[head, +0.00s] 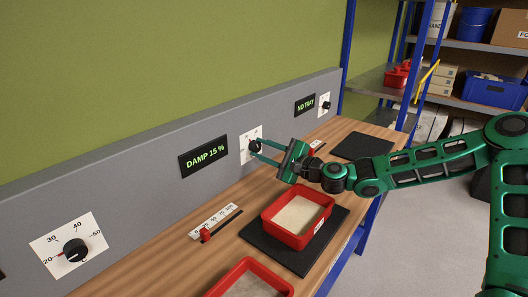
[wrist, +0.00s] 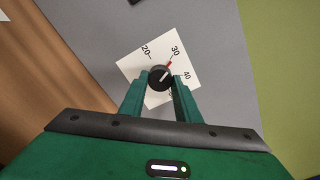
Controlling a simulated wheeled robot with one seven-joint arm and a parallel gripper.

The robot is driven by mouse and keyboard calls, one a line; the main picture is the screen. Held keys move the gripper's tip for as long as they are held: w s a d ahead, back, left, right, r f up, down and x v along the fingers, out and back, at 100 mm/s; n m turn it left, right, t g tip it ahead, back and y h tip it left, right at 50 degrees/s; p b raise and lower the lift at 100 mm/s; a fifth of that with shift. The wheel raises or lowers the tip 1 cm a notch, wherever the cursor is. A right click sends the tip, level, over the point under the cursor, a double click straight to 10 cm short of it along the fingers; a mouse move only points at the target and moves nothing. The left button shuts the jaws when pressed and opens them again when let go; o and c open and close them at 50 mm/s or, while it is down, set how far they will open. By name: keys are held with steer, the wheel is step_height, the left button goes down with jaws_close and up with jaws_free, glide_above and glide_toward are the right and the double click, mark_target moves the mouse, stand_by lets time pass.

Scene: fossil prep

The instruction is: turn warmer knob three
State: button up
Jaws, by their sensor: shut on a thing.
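A black round warmer knob (head: 255,146) sits on a white dial plate (head: 243,155) on the grey wall panel. My gripper (head: 255,148) reaches it from the front with its two green fingers on either side of the knob. In the wrist view the knob (wrist: 160,77) is between the fingertips (wrist: 159,80), which are shut on it. The dial plate (wrist: 133,69) reads 20, 30 and 40; its lower part is hidden by the fingers.
A display reading "DAMP 15 %" (head: 204,157) is left of the knob; another reads "NO TRAY" (head: 305,104). Another knob (head: 71,249) is at near left, and one (head: 326,106) farther right. A red tray (head: 270,222) of pale material stands on a black pad (head: 262,244) below.

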steer(key=n, duration=0.4)
steer(key=shift+a+n, duration=0.1)
steer(key=shift+n, duration=0.2)
steer(key=shift+s+n, duration=0.1)
steer(key=shift+n, duration=1.8)
steer(key=shift+f, duration=0.1)
steer(key=o, duration=1)
steer(key=shift+o, duration=0.2)
